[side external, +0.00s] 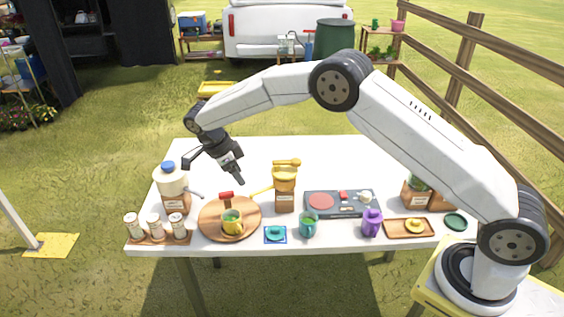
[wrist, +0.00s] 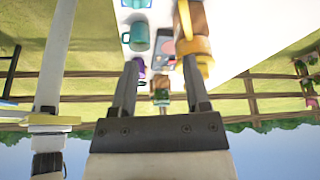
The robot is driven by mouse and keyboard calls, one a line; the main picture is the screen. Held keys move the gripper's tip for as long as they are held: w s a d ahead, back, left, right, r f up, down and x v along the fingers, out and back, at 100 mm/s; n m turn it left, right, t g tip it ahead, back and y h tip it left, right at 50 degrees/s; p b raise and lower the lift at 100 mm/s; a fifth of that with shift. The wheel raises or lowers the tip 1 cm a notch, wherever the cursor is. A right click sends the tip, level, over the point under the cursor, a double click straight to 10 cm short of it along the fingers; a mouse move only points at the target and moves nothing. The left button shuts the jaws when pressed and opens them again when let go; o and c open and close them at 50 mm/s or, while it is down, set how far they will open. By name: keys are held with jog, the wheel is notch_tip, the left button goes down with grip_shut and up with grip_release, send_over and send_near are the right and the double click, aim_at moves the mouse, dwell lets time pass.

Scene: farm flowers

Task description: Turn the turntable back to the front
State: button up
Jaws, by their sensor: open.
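The turntable (side external: 210,221) is a round wooden disc at the front left of the white table in the side view. A yellow mug with a green top (side external: 232,222) stands on its front part. A red block-like piece (side external: 226,196) shows at its back edge. My gripper (side external: 214,173) is open and empty, above and behind the turntable, apart from it. In the wrist view my gripper (wrist: 160,66) shows two spread fingers with nothing between them. The turntable cannot be made out in the wrist view.
A grinder with a yellow top (side external: 285,185) stands right of the turntable. A dispenser (side external: 172,187) and a rack of jars (side external: 156,228) are at left. A teal mug (side external: 308,224), purple mug (side external: 372,223) and burner panel (side external: 340,203) lie right. The back of the table is clear.

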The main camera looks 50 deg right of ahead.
jog(key=s+r, duration=0.3)
jog(key=s, duration=0.4)
jog(key=shift+s+d+r, duration=0.2)
jog(key=shift+s+d, duration=0.15)
jog(key=shift+s, duration=0.05)
